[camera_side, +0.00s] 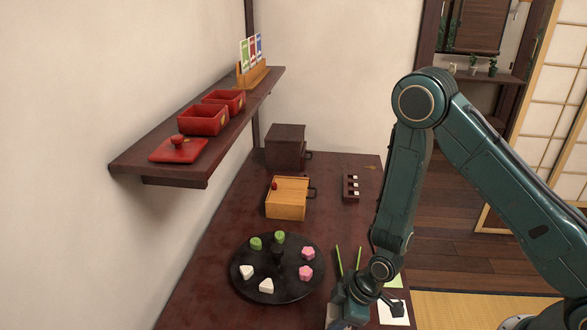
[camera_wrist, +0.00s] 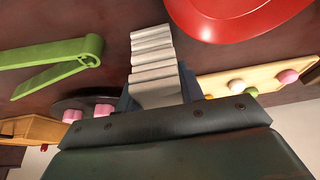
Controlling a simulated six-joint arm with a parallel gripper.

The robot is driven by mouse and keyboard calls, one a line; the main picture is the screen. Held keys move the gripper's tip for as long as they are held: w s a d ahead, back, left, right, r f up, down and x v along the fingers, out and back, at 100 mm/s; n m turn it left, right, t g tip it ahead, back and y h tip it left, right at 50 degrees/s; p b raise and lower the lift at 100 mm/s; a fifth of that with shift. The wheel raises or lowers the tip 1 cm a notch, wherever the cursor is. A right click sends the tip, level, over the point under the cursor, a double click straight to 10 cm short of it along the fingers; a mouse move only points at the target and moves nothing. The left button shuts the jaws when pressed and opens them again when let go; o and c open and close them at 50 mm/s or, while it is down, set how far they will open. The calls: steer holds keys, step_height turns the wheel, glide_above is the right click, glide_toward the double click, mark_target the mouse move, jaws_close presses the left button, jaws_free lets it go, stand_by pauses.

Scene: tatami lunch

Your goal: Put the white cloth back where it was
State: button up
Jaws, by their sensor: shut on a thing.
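The white cloth (camera_wrist: 152,62) is a pleated, folded strip in the wrist view. My gripper (camera_wrist: 156,92) is shut on its near end, and the rest sticks out past the fingers. In the side view my gripper (camera_side: 347,308) is low at the front edge of the picture, right of the black round tray. The cloth is hard to make out there, and so is whether it touches the table.
Green tongs (camera_wrist: 62,62), a red round dish (camera_wrist: 235,12) and a board with sweets (camera_wrist: 215,82) surround the cloth. The black round tray (camera_side: 240,286) holds several sweets. Behind it stand a wooden box (camera_side: 286,207) and a dark chest (camera_side: 284,150). A shelf (camera_side: 135,162) overhangs the left.

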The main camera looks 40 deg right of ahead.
steer(key=shift+f, duration=0.1)
steer(key=o, duration=1)
steer(key=shift+o, duration=0.2)
steer(key=shift+v, duration=1.05)
steer(key=v, duration=1)
